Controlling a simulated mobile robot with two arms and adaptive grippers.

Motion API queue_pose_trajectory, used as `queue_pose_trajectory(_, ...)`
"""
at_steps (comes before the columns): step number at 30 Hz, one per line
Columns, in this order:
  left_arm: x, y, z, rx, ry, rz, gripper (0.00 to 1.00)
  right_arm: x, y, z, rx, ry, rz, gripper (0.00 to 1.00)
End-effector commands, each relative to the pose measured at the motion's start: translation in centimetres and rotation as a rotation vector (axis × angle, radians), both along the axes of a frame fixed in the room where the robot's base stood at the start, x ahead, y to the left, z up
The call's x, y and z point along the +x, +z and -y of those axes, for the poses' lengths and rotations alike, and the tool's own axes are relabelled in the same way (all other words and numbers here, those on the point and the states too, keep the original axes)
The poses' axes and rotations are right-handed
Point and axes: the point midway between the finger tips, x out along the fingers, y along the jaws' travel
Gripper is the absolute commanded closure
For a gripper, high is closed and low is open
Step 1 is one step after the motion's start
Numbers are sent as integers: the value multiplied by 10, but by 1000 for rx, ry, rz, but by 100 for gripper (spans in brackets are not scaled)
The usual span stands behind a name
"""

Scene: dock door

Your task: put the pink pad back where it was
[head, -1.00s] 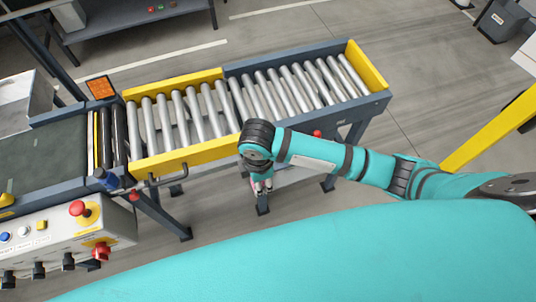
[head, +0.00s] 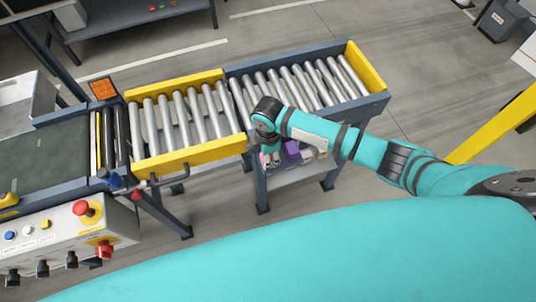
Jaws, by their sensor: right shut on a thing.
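My right gripper (head: 270,160) hangs below the wrist of the teal arm, at the near side of the roller conveyor's right section. It is shut on the pink pad (head: 264,158), of which only a small pink sliver shows between the fingers. The gripper is at the left part of a grey lower shelf (head: 291,174) under the conveyor. I cannot tell whether the pad touches the shelf. A purple thing (head: 291,150) is just right of the gripper. My left gripper is not in view.
The roller conveyor (head: 185,157) with yellow side guards stands above the shelf, its frame close to my wrist. Pale small things (head: 309,153) are right of the purple one. A control box (head: 62,236) with buttons is at the lower left. Floor in front is partly clear.

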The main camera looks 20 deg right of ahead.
Motion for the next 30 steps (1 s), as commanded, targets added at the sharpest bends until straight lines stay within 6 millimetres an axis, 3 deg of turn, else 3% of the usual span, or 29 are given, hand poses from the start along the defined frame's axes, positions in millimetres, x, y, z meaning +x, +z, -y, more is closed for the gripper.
queue_pose_trajectory(3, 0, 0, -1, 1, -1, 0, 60, 0, -1, 0, 0, 0, 0, 92)
queue_pose_trajectory(4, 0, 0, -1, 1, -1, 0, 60, 0, -1, 0, 0, 0, 0, 63)
queue_pose_trajectory(6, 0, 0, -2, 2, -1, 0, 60, 0, 0, 0, 0, 0, 0, 56)
queue_pose_trajectory(17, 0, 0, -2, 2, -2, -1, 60, 1, 7, -1, 2, 0, 2, 56)
queue_pose_trajectory(30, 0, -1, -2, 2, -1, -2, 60, 1, 93, 0, 2, 1, 4, 56)
